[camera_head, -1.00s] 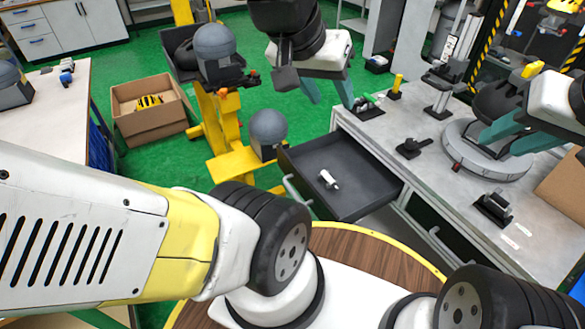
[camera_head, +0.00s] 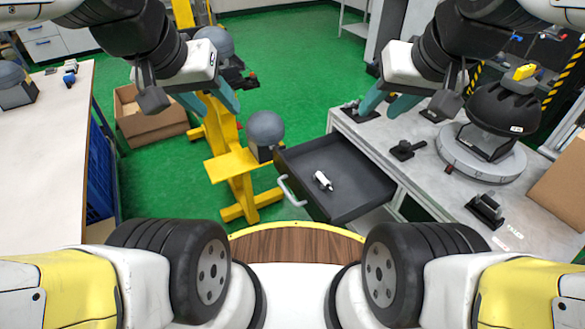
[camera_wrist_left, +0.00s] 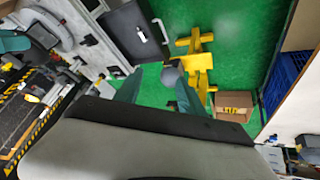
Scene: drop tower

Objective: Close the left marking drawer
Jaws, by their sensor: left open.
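The left marking drawer (camera_head: 362,198) is a dark grey tray pulled out from the grey workbench (camera_head: 425,165). A pale bar handle (camera_head: 291,190) is on its front, and a white cylindrical item (camera_head: 323,181) lies inside. The drawer also shows at the top of the left wrist view (camera_wrist_left: 133,35), with its handle (camera_wrist_left: 164,32). My left gripper (camera_head: 208,108) is open and empty, above the floor, left of the drawer and apart from it. Its teal fingers also show apart in the left wrist view (camera_wrist_left: 158,97).
A yellow stand (camera_head: 238,168) with a grey sphere (camera_head: 267,130) stands just left of the drawer front. A cardboard box (camera_head: 150,125) is on the green floor. A round turntable (camera_head: 455,160) with a black device sits on the bench. A white table (camera_head: 45,150) is at left.

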